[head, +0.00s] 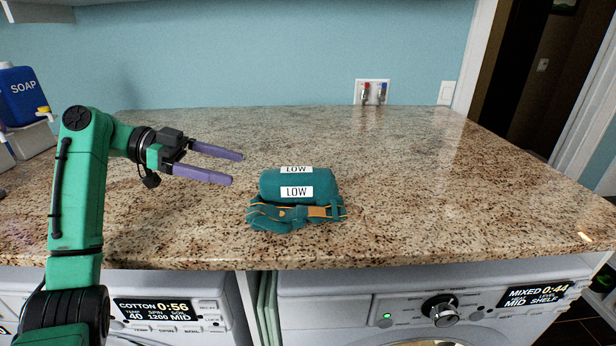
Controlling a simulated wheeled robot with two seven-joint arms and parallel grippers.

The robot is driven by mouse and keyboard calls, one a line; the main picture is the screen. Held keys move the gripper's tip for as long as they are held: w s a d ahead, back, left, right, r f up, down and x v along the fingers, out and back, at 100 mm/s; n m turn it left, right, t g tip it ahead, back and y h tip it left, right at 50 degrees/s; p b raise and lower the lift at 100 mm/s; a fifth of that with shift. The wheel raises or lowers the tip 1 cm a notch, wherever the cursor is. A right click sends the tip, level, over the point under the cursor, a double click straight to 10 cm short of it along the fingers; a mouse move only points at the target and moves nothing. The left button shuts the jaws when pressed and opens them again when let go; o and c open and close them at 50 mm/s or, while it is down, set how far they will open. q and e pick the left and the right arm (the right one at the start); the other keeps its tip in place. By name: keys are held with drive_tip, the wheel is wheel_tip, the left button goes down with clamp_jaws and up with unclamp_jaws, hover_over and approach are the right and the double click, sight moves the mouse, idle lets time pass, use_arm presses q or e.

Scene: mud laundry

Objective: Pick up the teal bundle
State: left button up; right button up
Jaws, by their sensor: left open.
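The teal bundle (322,188) lies on the granite countertop (400,150) near its front edge. It is a rolled teal cloth with white LOW labels, and teal and orange straps lie against its front. My left gripper (238,168) is open and empty. Its two purple fingers point right, above and to the left of the bundle in the picture, and look apart from it. My right gripper is not in the view.
A blue soap bottle (22,95) stands on a pale box at the far left. Two washing machines (400,310) sit under the counter's front edge. A wall box with taps (372,92) is at the back. The counter right of the bundle is clear.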

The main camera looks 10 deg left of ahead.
sight(259, 174)
use_arm(q)
drive_tip(key=d+p, duration=0.1)
drive_tip(key=d, duration=0.1)
drive_tip(key=d+p, duration=0.1)
drive_tip(key=d, duration=0.2)
drive_tip(key=d+f+p, duration=0.1)
drive_tip(key=d, duration=0.2)
drive_tip(key=shift+w, duration=0.1)
drive_tip(key=w+d+p, duration=0.1)
drive_tip(key=d+f+p, duration=0.1)
drive_tip(key=d, duration=0.1)
drive_tip(key=w+d+p, duration=0.1)
drive_tip(key=p, duration=0.1)
drive_tip(key=shift+w+d+f, duration=0.35)
drive_tip(key=shift+d, duration=0.05)
drive_tip(key=shift+d+f, duration=0.15)
drive_tip(key=shift+d, duration=0.2)
drive_tip(key=shift+s+d+f, duration=0.1)
drive_tip(key=c, duration=0.9)
clamp_jaws()
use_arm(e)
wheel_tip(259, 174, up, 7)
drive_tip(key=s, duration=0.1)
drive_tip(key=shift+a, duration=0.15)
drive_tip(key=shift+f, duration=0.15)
